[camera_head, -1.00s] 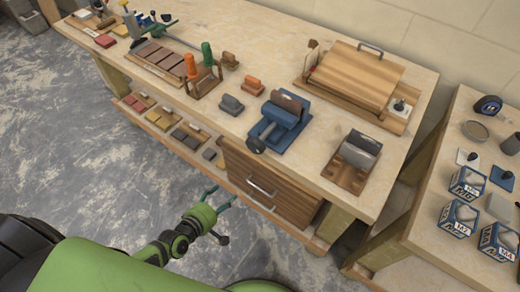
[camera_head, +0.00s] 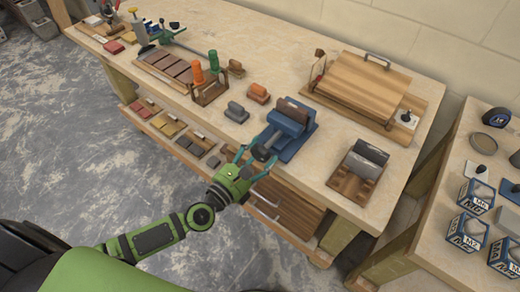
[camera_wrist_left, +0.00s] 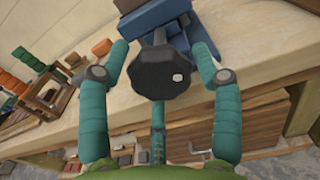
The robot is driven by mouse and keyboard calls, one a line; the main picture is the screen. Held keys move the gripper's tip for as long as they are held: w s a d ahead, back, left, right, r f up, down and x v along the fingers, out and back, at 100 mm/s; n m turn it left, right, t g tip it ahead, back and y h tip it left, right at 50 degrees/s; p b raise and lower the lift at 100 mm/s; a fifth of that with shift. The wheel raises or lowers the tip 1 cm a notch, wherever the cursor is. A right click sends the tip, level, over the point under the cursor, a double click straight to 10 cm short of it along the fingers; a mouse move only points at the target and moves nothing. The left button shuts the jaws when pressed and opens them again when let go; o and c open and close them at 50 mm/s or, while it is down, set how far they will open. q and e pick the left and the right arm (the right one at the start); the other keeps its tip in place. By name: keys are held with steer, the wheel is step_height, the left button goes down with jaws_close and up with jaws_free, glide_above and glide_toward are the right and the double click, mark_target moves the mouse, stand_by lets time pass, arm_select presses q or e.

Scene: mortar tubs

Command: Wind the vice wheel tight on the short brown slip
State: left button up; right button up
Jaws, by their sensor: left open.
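The blue vice (camera_head: 286,128) stands near the bench's front edge, with a brown slip (camera_head: 293,109) upright in its jaws. I cannot tell how tightly the jaws hold it. Its dark knobbed wheel (camera_wrist_left: 160,74) faces me in the left wrist view, with a small pale spot on it. My left gripper (camera_head: 256,156) is open, its teal fingers at the wheel. In the left wrist view the fingers (camera_wrist_left: 160,80) stand on both sides of the wheel and below it, apart from it as far as I can see. My right gripper is not in view.
A grey block on a wooden stand (camera_head: 358,170) is right of the vice. A wooden rack (camera_head: 210,90) holds orange and green handles. Drawers (camera_head: 288,207) sit below the bench edge.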

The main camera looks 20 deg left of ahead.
arm_select(q)
steer(key=shift+w+d, duration=0.15)
steer(key=shift+w, duration=0.2)
steer(key=c, duration=0.9)
steer(key=shift+m, duration=0.3)
